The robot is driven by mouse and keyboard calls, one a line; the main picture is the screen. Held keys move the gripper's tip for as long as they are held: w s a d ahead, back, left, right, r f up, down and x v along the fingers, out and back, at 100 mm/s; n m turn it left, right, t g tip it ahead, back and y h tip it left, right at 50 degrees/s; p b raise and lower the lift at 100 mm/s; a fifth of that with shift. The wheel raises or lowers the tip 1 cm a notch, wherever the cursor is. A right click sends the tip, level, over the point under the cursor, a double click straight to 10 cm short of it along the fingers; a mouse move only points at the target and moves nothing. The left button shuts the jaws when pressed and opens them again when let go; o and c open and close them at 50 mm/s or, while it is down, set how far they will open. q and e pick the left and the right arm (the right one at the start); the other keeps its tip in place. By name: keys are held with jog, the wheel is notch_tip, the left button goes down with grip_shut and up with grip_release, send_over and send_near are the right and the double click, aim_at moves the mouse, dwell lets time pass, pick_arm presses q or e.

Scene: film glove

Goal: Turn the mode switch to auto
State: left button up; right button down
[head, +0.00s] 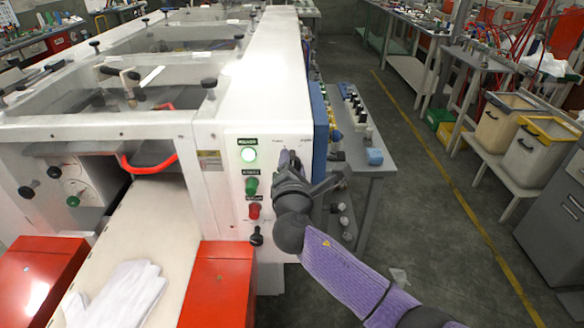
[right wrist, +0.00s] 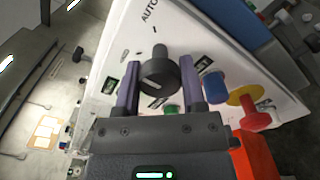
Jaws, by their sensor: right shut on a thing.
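The mode switch (right wrist: 158,74) is a round black knob on the white control panel (right wrist: 125,60), with an "AUTO" label (right wrist: 150,11) printed above it in the right wrist view. My right gripper (right wrist: 160,82) has its two purple fingers on either side of the knob and is shut on it. In the head view my right gripper (head: 290,162) is against the front panel of the machine and hides the knob. I cannot tell exactly which way the knob points. My left gripper is not in view.
A white glove (head: 118,296) lies on the belt between red boxes. A grey side table (head: 378,150) stands right of the machine.

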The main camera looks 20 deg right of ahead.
jog(key=m, duration=0.1)
jog(key=m+b, duration=0.1)
jog(key=m, duration=0.1)
jog(key=shift+f+m, duration=0.2)
jog(key=shift+m, duration=0.1)
jog(key=shift+m+b, duration=0.45)
jog(key=shift+m, duration=0.75)
jog(key=shift+r+m+b, duration=0.1)
jog(key=shift+m+b, duration=0.25)
jog(key=shift+m, duration=0.65)
jog(key=shift+c, duration=0.9)
grip_release()
jog(key=shift+s+r, duration=0.1)
jog(key=p+v, duration=0.1)
jog(key=v, duration=0.8)
jog(key=shift+s, duration=0.4)
